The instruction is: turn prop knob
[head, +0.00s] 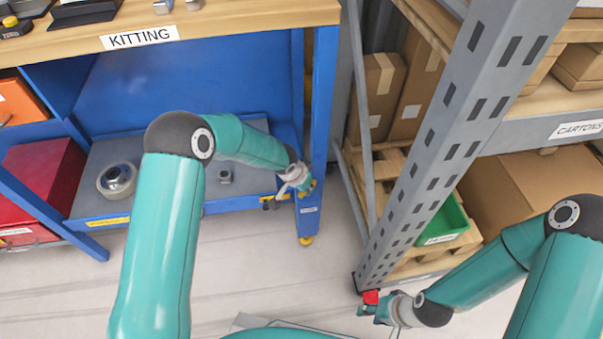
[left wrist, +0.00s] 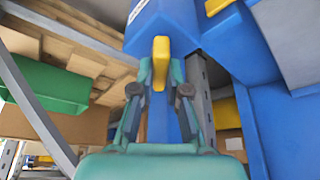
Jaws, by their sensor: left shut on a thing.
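The yellow knob (left wrist: 161,50) stands out from the blue leg of the kitting bench (head: 318,120). My left gripper (head: 306,187) is at this leg, low on the bench's right side. In the left wrist view its two fingers (left wrist: 161,78) are closed on either side of the knob and hold it. In the head view the gripper mostly hides the knob. My right gripper (head: 368,309) is at the lower right by the foot of the grey rack post. A small red piece (head: 371,296) is right at its fingertips; I cannot tell whether it is gripped.
The bench's lower shelf (head: 240,199) carries a round metal part (head: 117,180) and a small grey part (head: 225,177). The grey rack post (head: 445,130) stands to the right, with cartons (head: 520,180) and a green bin (head: 442,226). Open floor (head: 270,280) lies in front.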

